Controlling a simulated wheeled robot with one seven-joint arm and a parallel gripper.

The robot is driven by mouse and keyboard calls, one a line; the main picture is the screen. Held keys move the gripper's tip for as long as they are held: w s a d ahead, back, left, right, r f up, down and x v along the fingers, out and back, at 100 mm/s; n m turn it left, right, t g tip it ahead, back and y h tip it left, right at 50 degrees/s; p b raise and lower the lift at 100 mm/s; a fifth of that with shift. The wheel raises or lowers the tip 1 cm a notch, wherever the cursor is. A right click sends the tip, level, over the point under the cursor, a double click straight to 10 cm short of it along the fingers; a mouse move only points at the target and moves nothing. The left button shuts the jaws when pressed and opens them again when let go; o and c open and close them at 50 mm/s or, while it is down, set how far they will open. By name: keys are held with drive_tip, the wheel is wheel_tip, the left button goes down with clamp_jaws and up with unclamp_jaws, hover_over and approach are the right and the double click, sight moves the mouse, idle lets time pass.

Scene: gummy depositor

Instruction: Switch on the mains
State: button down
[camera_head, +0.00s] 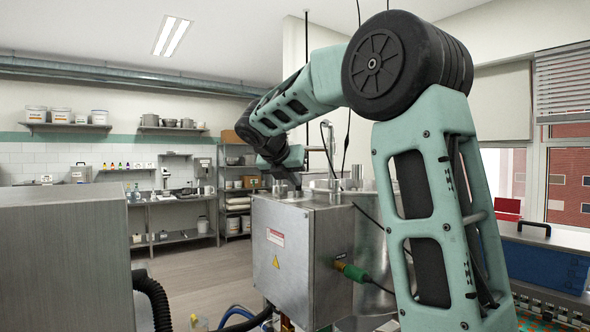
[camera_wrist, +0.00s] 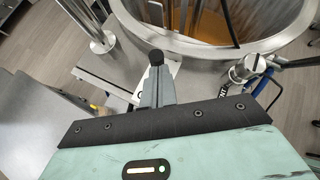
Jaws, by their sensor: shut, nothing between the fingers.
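The steel cabinet (camera_head: 300,255) with a yellow warning triangle and a label stands in the middle of the head view. I cannot make out the mains switch in either view. My gripper (camera_head: 284,184) hangs at the top of the cabinet, partly hidden by my arm. In the wrist view my gripper (camera_wrist: 156,72) is shut, with its fingers together and pointing toward the steel vessel (camera_wrist: 215,45). A dark round shape shows at the fingertips; I cannot tell whether it is a knob or the tips themselves. No held object is clear.
A green and yellow connector (camera_head: 350,271) with a cable sticks out of the cabinet's right side. A grey steel block (camera_head: 65,260) fills the left foreground. A blue box (camera_head: 545,258) stands at the right. Open floor (camera_head: 190,270) lies between block and cabinet.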

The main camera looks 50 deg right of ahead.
drive_tip(key=shift+s+d+r+p, duration=0.1)
drive_tip(key=shift+d+r+p, duration=0.25)
drive_tip(key=shift+p, duration=0.2)
drive_tip(key=shift+d+f, duration=0.1)
drive_tip(key=shift+f, duration=0.05)
drive_tip(key=shift+r+p, duration=0.85)
drive_tip(key=shift+p, duration=0.05)
